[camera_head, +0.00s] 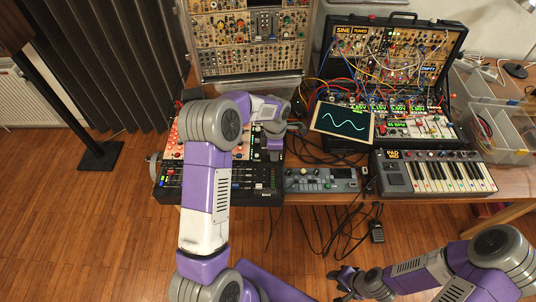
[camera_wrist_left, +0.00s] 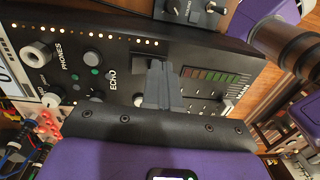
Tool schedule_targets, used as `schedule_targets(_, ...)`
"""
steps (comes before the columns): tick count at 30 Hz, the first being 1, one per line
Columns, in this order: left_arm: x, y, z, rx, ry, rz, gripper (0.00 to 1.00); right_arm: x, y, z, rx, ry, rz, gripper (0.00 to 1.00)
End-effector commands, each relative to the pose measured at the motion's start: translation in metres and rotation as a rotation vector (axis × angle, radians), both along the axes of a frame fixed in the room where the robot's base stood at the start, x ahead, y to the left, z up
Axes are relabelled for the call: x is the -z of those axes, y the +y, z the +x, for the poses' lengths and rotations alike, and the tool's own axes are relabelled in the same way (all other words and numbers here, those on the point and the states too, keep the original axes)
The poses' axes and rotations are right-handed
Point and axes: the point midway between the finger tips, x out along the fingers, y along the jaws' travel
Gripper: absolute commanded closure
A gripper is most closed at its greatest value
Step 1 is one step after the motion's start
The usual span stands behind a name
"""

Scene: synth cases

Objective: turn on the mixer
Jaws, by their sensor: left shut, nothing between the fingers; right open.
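The mixer (camera_head: 268,183) is a black console at the front left of the table, with orange-red knobs and a row of faders. My left arm hides much of its middle. In the left wrist view its black panel (camera_wrist_left: 125,55) shows up close, with the labels PHONES, ECHO and MAIN, a level meter and small lit dots. My left gripper (camera_wrist_left: 160,68) is shut and empty, its fingertips over the panel near the ECHO label; I cannot tell if they touch it. My right gripper (camera_head: 345,281) is open and empty, low over the floor in front of the table.
A small grey device (camera_head: 322,180) and a keyboard (camera_head: 438,173) stand right of the mixer. Behind are a tilted screen (camera_head: 343,122), a cabled synth case (camera_head: 395,50) and a tall modular rack (camera_head: 248,40). Loose cables hang off the table's front edge.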

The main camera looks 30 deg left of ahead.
Motion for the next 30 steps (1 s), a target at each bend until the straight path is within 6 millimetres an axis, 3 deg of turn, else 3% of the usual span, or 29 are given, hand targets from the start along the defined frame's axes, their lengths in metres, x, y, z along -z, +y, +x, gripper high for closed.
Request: schedule_targets(30, -0.006, 0.010, 0.012, -0.005, 0.008, 0.000, 1.00, -0.010, -0.001, 0.000, 0.002, 0.001, -0.001, 0.57)
